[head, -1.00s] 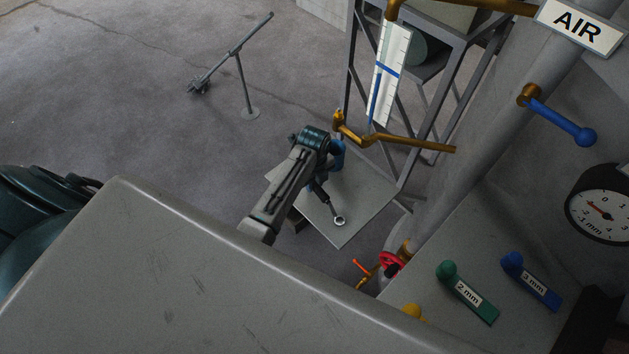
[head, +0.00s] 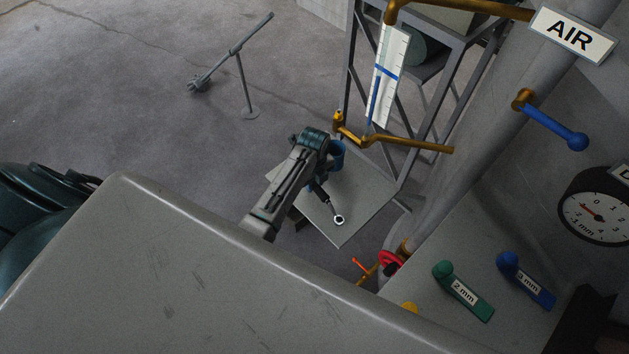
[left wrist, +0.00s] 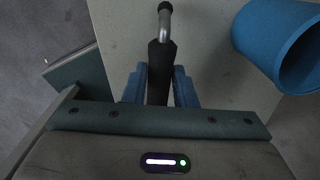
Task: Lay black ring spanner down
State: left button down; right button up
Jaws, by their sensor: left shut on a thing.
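The black ring spanner (head: 323,193) shows in the head view with its black handle and a bright metal ring end, over the light grey plate (head: 365,207). In the left wrist view the spanner (left wrist: 162,62) points straight away from me, its handle between the blue fingers of my left gripper (left wrist: 161,82). My left gripper (head: 314,183) is shut on the handle; in the head view the arm hides most of it. I cannot tell whether the spanner touches the plate. My right gripper is not in view.
A blue cup (left wrist: 276,42) stands close to the right of the spanner in the left wrist view. It is partly hidden in the head view (head: 338,151). A brass pipe (head: 405,143) and a metal frame (head: 428,100) rise behind the plate. The plate's right part is clear.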

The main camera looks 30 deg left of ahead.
pick_arm(q)
jog(key=shift+f, duration=0.1)
dwell(0.3)
jog(key=c, duration=1.3)
grip_release()
jog(key=o, duration=0.5)
jog(key=shift+o, duration=0.2)
jog(key=shift+r, duration=0.2)
jog(key=shift+r, duration=1.3)
jog(key=shift+r, duration=3)
